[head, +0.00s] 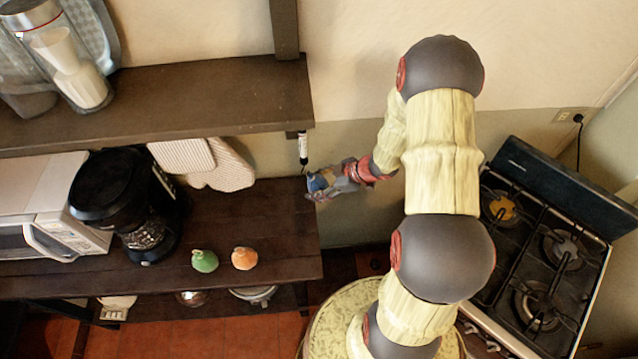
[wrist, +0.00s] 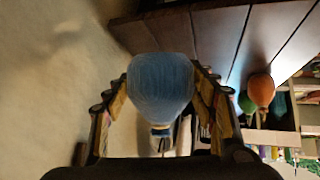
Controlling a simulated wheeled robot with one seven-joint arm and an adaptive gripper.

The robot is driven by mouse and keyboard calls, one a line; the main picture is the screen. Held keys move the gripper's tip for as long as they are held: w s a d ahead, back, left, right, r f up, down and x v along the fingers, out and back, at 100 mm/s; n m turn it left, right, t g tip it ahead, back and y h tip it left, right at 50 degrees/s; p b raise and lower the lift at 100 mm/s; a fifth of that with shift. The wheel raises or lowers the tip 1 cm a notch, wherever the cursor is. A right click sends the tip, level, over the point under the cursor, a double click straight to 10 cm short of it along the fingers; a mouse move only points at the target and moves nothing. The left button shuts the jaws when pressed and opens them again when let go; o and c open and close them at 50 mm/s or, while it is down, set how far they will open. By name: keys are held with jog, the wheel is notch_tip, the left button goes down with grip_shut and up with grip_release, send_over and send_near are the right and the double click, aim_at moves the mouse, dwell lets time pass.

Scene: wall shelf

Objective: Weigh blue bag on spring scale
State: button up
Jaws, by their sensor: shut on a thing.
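My gripper (head: 328,186) is shut on the blue bag (head: 316,182). It holds the bag in the air just off the right end of the lower shelf. In the wrist view the rounded blue bag (wrist: 160,88) sits between both fingers, with its narrow tied neck toward the palm. The spring scale (head: 303,148), a thin white and black tube, hangs below the right end of the upper shelf. The bag is a little below and right of the scale's lower end. A hook on the scale is too small to make out, and I cannot tell whether they touch.
A green bag (head: 204,261) and an orange bag (head: 244,258) stand on the lower shelf (head: 290,225). A coffee maker (head: 125,200) and a microwave (head: 45,215) stand to their left. The upper shelf (head: 200,100) overhangs. A stove (head: 540,260) is at the right.

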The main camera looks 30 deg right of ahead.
jog(key=shift+f, duration=0.15)
dwell(0.3)
jog(key=shift+w+a+f, duration=0.1)
jog(key=shift+a+f, duration=0.05)
jog(key=shift+f, duration=0.2)
dwell(0.3)
jog(key=o, duration=1.7)
jog(key=v, duration=1.2)
